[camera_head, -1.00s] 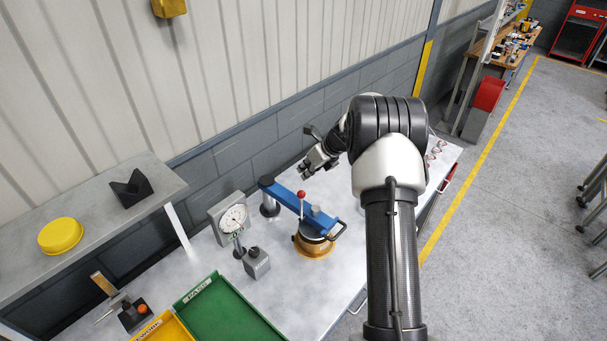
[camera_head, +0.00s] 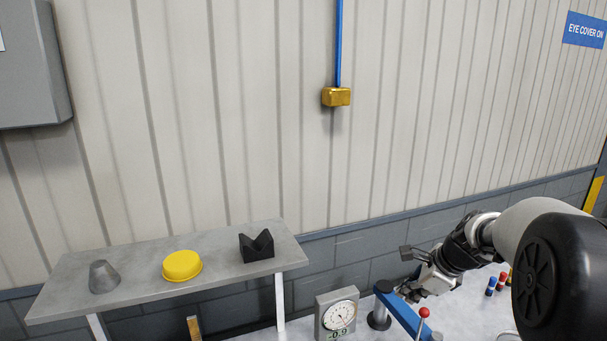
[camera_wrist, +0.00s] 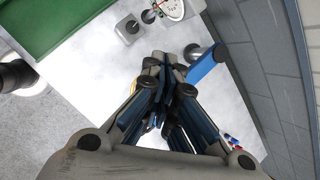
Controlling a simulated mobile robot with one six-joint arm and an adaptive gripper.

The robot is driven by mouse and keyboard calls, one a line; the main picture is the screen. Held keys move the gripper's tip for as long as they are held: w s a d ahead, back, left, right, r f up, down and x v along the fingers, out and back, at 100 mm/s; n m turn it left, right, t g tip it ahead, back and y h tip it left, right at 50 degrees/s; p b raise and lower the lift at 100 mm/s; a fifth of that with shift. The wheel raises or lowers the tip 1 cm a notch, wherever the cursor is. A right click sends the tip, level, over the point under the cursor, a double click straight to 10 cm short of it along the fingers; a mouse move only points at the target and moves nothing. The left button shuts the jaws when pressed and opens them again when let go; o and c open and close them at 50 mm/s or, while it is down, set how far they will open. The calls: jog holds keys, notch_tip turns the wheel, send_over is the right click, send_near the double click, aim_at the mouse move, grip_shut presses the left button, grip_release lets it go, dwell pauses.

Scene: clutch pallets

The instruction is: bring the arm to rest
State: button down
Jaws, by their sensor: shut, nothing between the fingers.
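My gripper (camera_head: 412,292) is at the lower right of the head view, at the end of my bent arm. It hangs above the bench near a blue lever press (camera_head: 402,315) with a red knob. In the wrist view my gripper (camera_wrist: 168,62) has its fingers together, with nothing between them. The blue press arm (camera_wrist: 205,66) shows beside the fingertips there, and I cannot tell the exact gap. The metal bench top (camera_wrist: 90,75) lies below.
A dial gauge (camera_head: 337,314) stands left of the press. A green tray (camera_wrist: 62,25) is on the bench. The wall runs close behind.

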jog(key=s+a+f+n+b, duration=0.2)
jog(key=s+a+n+b, duration=0.15)
jog(key=s, duration=0.25)
jog(key=s+a+f+n+h+b, duration=0.1)
jog(key=s+a+n+b, duration=0.2)
jog(key=s+n+b, duration=0.3)
jog(key=s+a+f+n+b, duration=0.2)
jog(key=s+a+n+b, duration=0.15)
jog(key=s, duration=0.35)
jog(key=s+a+f+n+h+b, duration=0.1)
jog(key=s+f+n+b, duration=0.7)
jog(key=s, duration=0.6)
notch_tip(320, 180, down, 3)
jog(key=shift+s+f+n+h, duration=0.1)
jog(key=shift+s+n+h, duration=0.3)
jog(key=shift+n, duration=0.8)
